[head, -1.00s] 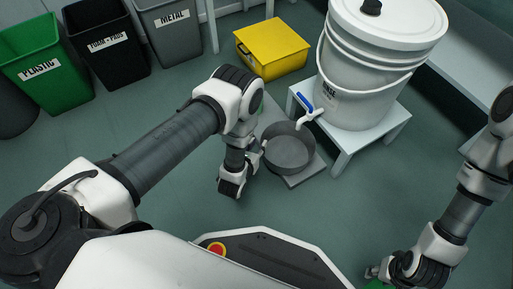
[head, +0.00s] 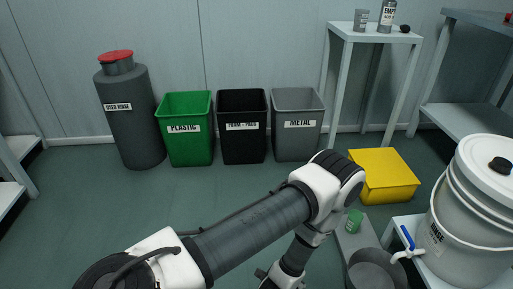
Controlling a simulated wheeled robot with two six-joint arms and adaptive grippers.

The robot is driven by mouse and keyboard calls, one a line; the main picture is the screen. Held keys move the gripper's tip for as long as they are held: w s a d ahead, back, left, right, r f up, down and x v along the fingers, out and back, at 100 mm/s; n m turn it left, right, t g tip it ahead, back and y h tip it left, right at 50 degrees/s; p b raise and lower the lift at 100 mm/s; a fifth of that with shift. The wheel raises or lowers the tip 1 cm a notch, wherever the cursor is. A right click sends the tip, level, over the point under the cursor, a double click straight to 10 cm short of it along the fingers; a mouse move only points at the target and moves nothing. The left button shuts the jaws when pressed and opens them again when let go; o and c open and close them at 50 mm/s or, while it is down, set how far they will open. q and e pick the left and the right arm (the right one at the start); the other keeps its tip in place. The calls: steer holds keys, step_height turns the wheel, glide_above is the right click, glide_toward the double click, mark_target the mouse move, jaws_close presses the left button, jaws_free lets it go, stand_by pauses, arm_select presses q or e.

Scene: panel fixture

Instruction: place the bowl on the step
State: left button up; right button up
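The grey round bowl (head: 374,272) is at the bottom right of the head view, cut off by the lower edge. It appears to be on the near part of a low grey slab (head: 348,243), which may be the step, below the tap of the white bucket. My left arm reaches in from the lower left, and its wrist is at the bottom edge, left of the bowl. My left gripper's fingers are below the frame. My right gripper is out of view.
A green container (head: 354,222) stands on the slab's far part. The white bucket (head: 468,225) with a blue-handled tap is on a white stand (head: 408,228). A yellow box (head: 384,178) lies behind. Several bins, including a green one (head: 185,130), line the wall. Floor before them is clear.

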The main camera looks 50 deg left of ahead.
arm_select(q)
steer(key=s+r+n+g, duration=0.3)
steer(key=s+n, duration=0.5)
steer(key=s+r+n+g, duration=0.2)
steer(key=s+n+g, duration=0.1)
steer(key=s+n, duration=0.5)
steer(key=shift+a+r+n, duration=0.3)
steer(key=shift+a+r, duration=0.1)
